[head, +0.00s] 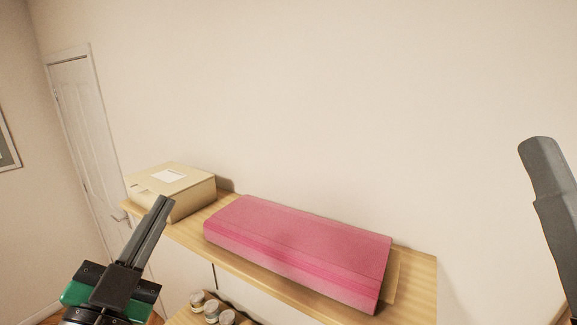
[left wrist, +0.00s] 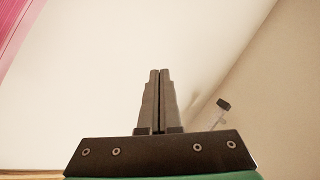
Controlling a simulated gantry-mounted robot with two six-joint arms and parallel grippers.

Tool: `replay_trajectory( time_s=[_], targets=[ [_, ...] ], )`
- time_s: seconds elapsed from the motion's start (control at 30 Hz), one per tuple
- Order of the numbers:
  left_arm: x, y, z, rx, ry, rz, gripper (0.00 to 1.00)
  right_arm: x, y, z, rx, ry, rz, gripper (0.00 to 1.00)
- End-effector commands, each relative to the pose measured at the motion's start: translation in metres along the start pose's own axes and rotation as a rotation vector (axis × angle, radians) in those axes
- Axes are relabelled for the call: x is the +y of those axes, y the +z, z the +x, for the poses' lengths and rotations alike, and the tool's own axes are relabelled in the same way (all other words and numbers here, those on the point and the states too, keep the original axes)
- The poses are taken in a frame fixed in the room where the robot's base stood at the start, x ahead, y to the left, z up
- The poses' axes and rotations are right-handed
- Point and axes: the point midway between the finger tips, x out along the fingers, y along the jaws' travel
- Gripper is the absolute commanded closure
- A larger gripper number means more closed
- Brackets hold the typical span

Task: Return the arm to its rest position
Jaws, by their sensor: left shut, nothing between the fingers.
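My left gripper (head: 165,203) comes in from the lower left in the head view. Its fingers point up and to the right, and nothing is held in them. In the left wrist view the two fingers (left wrist: 160,72) lie side by side, shut and empty.
The wooden shelf (head: 418,290) carries the box and the fabric along the wall. Several small jars (head: 211,309) stand on a lower surface. A white door (head: 85,140) is at the left. A small dark-capped bottle (left wrist: 222,105) shows in the left wrist view. The upper wall is bare.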

Motion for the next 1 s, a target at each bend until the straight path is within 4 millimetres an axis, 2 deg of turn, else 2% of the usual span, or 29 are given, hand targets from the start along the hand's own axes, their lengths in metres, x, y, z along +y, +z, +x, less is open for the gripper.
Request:
replay_trajectory(
  time_s=[0.03,0.1,0.2,0.23,0.3,0.43,1.0],
  targets=[
    [-0.021,-0.041,-0.01,0.085,-0.051,-0.055,1.0,0.0,-0.003,0.003,0.0,0.0,0.0,0.5],
    [-0.047,-0.087,-0.032,0.2,-0.115,-0.155,1.0,0.0,-0.003,0.004,0.0,0.0,0.0,0.5],
    [-0.079,-0.13,-0.07,0.343,-0.182,-0.316,1.0,0.0,-0.003,0.003,0.0,0.0,0.0,0.5],
    [-0.086,-0.137,-0.08,0.378,-0.193,-0.375,1.0,0.0,-0.003,0.003,0.0,0.0,0.0,0.5],
    [-0.091,-0.142,-0.088,0.41,-0.188,-0.491,1.0,0.0,-0.002,0.003,0.0,0.0,0.0,0.5],
    [-0.09,-0.14,-0.086,0.415,-0.168,-0.587,1.0,0.0,-0.003,0.003,0.0,0.0,0.0,0.5],
    [-0.09,-0.139,-0.085,0.412,-0.166,-0.59,1.0,0.0,-0.003,0.003,0.0,0.0,0.0,0.5]
  ],
)
